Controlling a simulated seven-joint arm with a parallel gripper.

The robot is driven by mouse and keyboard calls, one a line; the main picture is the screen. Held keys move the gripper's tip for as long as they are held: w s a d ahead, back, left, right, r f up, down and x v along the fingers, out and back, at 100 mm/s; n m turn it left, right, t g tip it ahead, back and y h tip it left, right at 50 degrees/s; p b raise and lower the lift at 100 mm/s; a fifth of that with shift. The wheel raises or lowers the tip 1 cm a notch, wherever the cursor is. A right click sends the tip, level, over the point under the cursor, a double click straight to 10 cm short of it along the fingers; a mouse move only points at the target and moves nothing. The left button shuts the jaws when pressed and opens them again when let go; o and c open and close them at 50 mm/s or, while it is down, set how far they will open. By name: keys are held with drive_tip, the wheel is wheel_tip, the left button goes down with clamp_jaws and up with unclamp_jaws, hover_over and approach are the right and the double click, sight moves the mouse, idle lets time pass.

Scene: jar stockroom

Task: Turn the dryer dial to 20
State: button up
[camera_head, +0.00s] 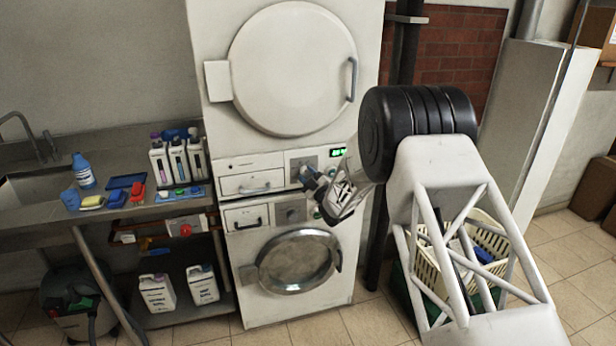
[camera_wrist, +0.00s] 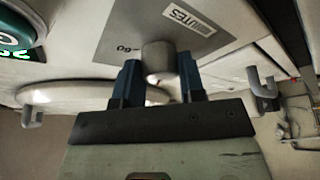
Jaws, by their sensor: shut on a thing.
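The dryer (camera_head: 222,120) is the upper of two stacked white machines, with its big round door (camera_head: 290,70) closed. The dryer dial (camera_wrist: 159,58) is a grey round knob on a grey plate printed with "UTES" and a number that looks like 60. My gripper (camera_wrist: 158,78) has its two blue fingers on either side of the dial, shut on it. In the head view my gripper (camera_head: 308,174) is at the dryer's control panel and covers most of the dial. The dial's pointer and the number 20 cannot be made out.
A green lit display (camera_head: 338,152) sits right of the dial; its digits are unclear. The washer (camera_head: 240,290) stands below, its door closed. A sink counter (camera_head: 130,220) with bottles is at left. A cream laundry basket (camera_head: 488,240) stands behind my arm at right.

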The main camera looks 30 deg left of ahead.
drive_tip(key=o, duration=0.9)
drive_tip(key=shift+v, duration=3.85)
